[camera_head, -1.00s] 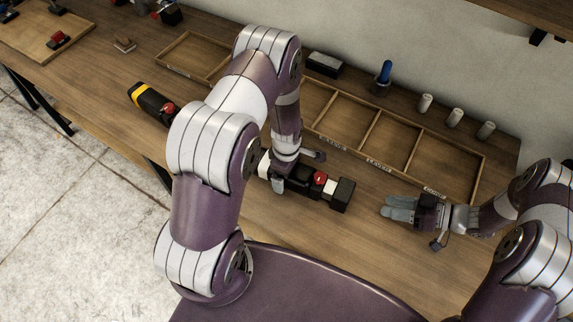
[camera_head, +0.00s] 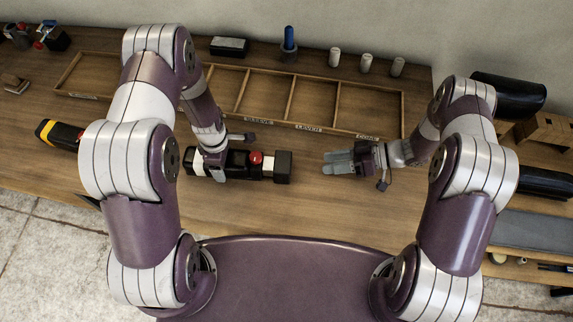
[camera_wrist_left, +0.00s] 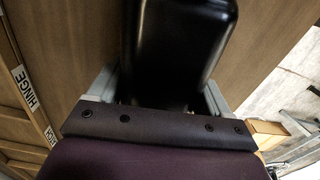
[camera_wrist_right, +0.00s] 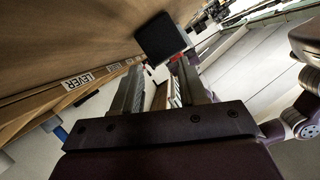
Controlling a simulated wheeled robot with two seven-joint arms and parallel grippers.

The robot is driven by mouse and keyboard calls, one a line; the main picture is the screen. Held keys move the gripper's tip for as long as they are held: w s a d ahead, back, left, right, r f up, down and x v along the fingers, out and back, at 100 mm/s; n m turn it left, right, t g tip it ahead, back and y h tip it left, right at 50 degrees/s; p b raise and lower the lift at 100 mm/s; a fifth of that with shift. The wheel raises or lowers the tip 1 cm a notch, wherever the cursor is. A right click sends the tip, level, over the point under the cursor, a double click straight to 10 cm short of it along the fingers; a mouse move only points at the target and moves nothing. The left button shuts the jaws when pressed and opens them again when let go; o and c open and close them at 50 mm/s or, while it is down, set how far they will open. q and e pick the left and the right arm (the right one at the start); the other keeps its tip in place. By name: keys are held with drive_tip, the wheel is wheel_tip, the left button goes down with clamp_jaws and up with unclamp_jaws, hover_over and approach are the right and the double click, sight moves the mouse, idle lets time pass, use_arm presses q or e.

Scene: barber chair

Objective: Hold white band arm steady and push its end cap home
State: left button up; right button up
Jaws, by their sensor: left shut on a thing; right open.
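The white band arm (camera_head: 237,165) lies along the bench, black with white bands and a red knob (camera_head: 255,158) near its right end. A square black end cap (camera_head: 283,167) sits at that right end; I cannot tell whether a gap is left there. My left gripper (camera_head: 228,156) is shut across the arm's middle, covering part of it. The left wrist view shows the black body (camera_wrist_left: 180,45) between its fingers. My right gripper (camera_head: 326,164) is open and empty, just right of the cap and apart from it. The cap also shows beyond its fingers in the right wrist view (camera_wrist_right: 160,38).
A divided wooden tray (camera_head: 402,120) with labelled, empty-looking compartments stands behind. A blue-handled tool (camera_head: 289,40), white cylinders (camera_head: 366,63) and a black block (camera_head: 229,46) stand along the wall. A yellow-black tool (camera_head: 58,134) lies left. The bench before the arm is clear.

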sight(284, 164)
drive_tip(key=o, duration=0.4)
drive_tip(key=shift+c, duration=0.2)
drive_tip(key=o, duration=0.7)
drive_tip(key=a+n, duration=0.1)
drive_tip(key=a+r+n, duration=0.1)
drive_tip(key=n, duration=0.1)
drive_tip(key=a+r+n, duration=0.1)
drive_tip(key=shift+s+t+h, duration=0.3)
drive_tip(key=x, duration=1.1)
drive_tip(key=shift+a, duration=0.1)
